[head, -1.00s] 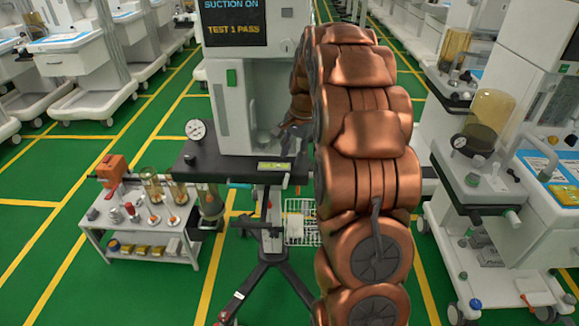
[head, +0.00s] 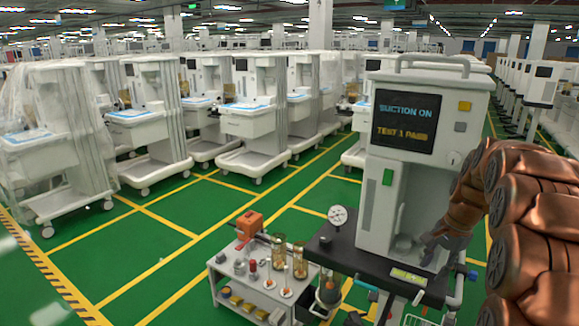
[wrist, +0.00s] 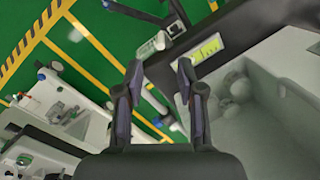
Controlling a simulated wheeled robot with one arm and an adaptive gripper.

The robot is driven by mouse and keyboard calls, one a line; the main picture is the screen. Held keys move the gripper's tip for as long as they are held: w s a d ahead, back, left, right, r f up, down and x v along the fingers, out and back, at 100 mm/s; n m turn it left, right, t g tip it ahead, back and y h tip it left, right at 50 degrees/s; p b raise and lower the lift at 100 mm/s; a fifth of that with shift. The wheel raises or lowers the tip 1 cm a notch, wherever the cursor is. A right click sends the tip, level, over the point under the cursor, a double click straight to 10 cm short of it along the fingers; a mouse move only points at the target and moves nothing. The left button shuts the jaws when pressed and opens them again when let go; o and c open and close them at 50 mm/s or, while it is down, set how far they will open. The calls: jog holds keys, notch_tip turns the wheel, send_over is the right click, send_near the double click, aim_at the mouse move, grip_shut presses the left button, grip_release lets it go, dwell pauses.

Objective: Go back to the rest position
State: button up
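My copper-coloured arm reaches in from the right edge of the head view. My gripper (head: 432,247) is small there, beside the lower front of the white suction unit (head: 380,205). In the wrist view my gripper (wrist: 160,70) has its two dark fingers apart with nothing between them. The unit's screen (head: 405,121) reads "SUCTION ON" and "TEST 1 PASS". The unit stands on a dark shelf (head: 340,257).
A round gauge (head: 337,215) stands on the shelf's left. A low grey trolley (head: 235,283) with jars and an orange device (head: 249,224) is at lower left. Several white carts (head: 250,120) stand behind. Green floor with yellow lines (head: 130,260) is open at left.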

jog(key=s+a+r+n+g+p, duration=0.1)
jog(key=s+a+r+n, duration=0.15)
jog(key=s+a, duration=0.5)
jog(key=s+a+r+n+g, duration=0.1)
jog(key=s+a+n, duration=0.3)
jog(key=s+a, duration=0.4)
jog(key=s+a+f+n, duration=0.1)
jog(key=s+a+n, duration=0.2)
jog(key=s, duration=0.6)
jog(key=s+a+f+n+g+h+p, duration=0.1)
jog(key=s+a+n, duration=0.3)
jog(key=s, duration=0.5)
jog(key=shift+s+a+f+h, duration=0.15)
jog(key=shift+a+f+h, duration=0.05)
jog(key=shift+f+h, duration=0.1)
